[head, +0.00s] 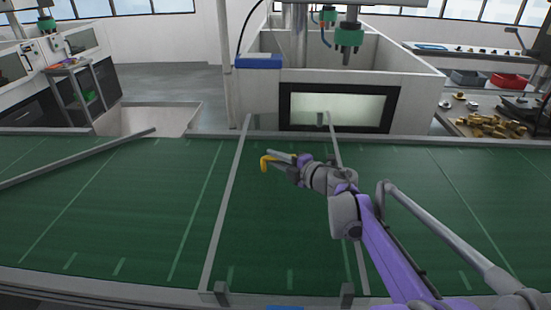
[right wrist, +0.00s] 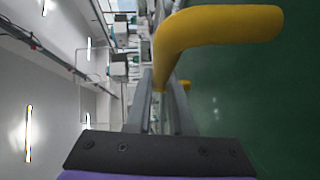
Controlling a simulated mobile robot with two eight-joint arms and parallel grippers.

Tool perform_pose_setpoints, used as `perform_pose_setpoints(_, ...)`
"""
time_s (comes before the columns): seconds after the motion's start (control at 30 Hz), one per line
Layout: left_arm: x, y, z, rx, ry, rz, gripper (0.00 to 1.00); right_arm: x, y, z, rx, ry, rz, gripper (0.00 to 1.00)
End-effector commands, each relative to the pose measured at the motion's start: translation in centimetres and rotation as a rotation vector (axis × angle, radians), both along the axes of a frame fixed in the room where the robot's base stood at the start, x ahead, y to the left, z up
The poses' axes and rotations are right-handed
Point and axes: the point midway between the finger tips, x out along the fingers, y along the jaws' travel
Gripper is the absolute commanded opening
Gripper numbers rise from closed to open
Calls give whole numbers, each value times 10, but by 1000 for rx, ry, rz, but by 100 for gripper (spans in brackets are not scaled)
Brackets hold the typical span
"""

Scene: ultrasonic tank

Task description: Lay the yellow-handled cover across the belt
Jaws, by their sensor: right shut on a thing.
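A yellow handle (head: 265,163) shows over the green belt (head: 130,200) in the head view, at the tip of my right gripper (head: 275,157). My right gripper is shut on this handle. In the right wrist view the bent yellow handle (right wrist: 215,30) is large and close, beyond the fingers (right wrist: 160,108). Two long grey bars, a left one (head: 228,200) and a right one (head: 348,200), run across the belt on either side of the handle. I cannot tell whether a clear cover panel spans between them. My left gripper is not in view.
A white tank (head: 415,90) with a lit window (head: 340,110) stands behind the belt. A loose-looking grey rail (head: 80,158) slants over the belt at left. Brass parts (head: 490,126) and a red bin (head: 509,81) lie at far right.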

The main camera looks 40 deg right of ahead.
Motion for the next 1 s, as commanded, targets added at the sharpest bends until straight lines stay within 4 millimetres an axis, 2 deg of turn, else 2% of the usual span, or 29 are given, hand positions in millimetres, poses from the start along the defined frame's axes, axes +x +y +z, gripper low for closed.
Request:
perform_pose_setpoints(0.7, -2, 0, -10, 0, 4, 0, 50, 0, 0, -12, -1, -1, 0, 0)
perform_pose_setpoints(0.73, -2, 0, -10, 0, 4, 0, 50, 0, 0, -12, -1, -1, 0, 23)
perform_pose_setpoints(0.8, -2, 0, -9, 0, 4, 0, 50, 0, 0, -12, 0, -1, 0, 36)
perform_pose_setpoints(0.9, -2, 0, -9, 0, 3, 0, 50, 0, 0, -12, 0, -1, 0, 54)
perform_pose_setpoints(1.0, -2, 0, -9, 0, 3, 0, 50, 0, 0, -12, 0, 0, 0, 55)
